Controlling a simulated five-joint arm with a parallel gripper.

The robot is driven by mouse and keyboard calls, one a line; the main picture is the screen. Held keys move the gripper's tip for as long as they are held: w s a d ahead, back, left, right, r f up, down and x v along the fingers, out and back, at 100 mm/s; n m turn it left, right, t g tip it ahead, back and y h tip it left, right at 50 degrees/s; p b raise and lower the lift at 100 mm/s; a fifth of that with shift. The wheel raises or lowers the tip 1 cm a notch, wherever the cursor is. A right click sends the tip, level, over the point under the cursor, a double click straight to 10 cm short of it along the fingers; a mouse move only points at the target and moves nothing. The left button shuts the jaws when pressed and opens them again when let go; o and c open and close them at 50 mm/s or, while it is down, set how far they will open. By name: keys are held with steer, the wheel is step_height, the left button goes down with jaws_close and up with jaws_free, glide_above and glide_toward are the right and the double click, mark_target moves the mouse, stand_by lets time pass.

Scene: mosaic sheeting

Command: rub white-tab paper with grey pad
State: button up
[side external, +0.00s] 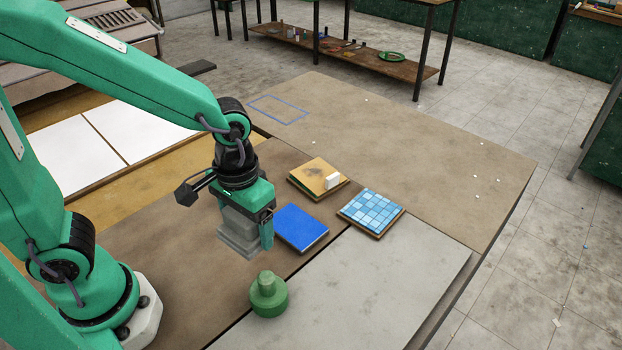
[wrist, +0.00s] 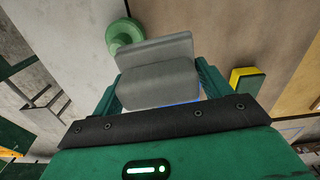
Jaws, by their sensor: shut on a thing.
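My gripper (side external: 257,222) is shut on the grey pad (side external: 236,233), a grey block with a wider lower plate. In the wrist view the grey pad (wrist: 160,82) sits between the two green fingers. It is upright over the brown table, left of the blue board; I cannot tell whether its base touches the table. The white-tab paper (side external: 312,173) is a tan sheet with a dark smudge, lying on a small board behind and right of my gripper. Its white tab (side external: 333,181) stands at its right side. The pad is apart from the paper.
A blue board (side external: 301,227) lies just right of my gripper, with a blue tiled mosaic (side external: 371,211) beyond it. A green knobbed object (side external: 268,296) stands in front. A yellow and green block (wrist: 246,79) shows in the wrist view. The far right tabletop is mostly clear.

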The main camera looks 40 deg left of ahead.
steer(key=w+a, duration=0.4)
steer(key=w, duration=0.5)
steer(key=w+a+f, duration=0.1)
steer(key=w+a, duration=0.3)
steer(key=w, duration=0.5)
steer(key=w+a+f, duration=0.1)
steer(key=w+a, duration=0.3)
steer(key=w, duration=0.6)
steer(key=shift+a, duration=0.25)
steer(key=shift+f, duration=0.1)
